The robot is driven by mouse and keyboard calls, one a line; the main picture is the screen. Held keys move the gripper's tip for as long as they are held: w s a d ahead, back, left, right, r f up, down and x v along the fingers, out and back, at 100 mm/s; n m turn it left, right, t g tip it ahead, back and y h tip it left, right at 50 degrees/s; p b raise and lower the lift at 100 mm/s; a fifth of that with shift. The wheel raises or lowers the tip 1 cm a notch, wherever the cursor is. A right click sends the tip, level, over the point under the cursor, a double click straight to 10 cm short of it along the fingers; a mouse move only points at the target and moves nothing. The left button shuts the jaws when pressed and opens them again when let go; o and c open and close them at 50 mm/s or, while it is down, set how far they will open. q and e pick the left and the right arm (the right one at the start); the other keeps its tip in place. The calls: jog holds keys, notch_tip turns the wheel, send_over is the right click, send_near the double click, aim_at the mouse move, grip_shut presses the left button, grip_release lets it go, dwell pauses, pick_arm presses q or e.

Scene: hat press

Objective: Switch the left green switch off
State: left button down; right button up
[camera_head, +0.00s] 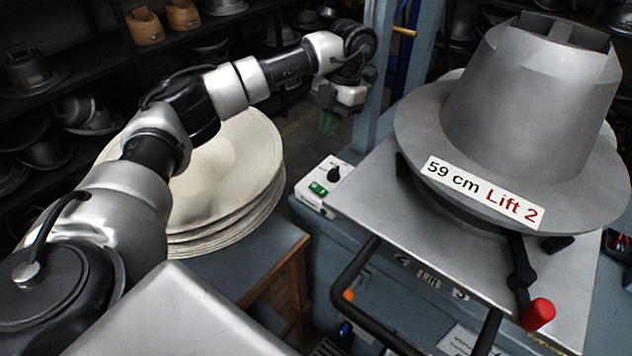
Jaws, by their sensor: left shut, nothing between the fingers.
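A green switch (318,188) sits on the white control box (322,184) at the left edge of the press table, in front of a black knob (334,174). Whether it is on or off is too small to tell. My left arm reaches in from the left. My left gripper (327,124) is shut and empty, with greenish fingertips pointing down. In the picture it is above the control box and apart from the switch. My right gripper is not in view.
A grey metal hat form (530,95) labelled "59 cm Lift 2" stands on the press table (365,190). A black bar handle (345,285) and a red-knobbed lever (537,313) stick out in front. Stacked pale hat blanks (235,150) lie left. Shelves (100,60) line the back.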

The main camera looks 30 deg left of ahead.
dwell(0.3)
pick_arm(q)
jog(key=p, duration=0.2)
send_near(313, 186)
jog(key=x, duration=0.5)
jog(key=shift+s+d+f, duration=0.1)
jog(key=shift+s+f, duration=0.1)
jog(key=shift+s, duration=0.2)
jog(key=shift+f, duration=0.8)
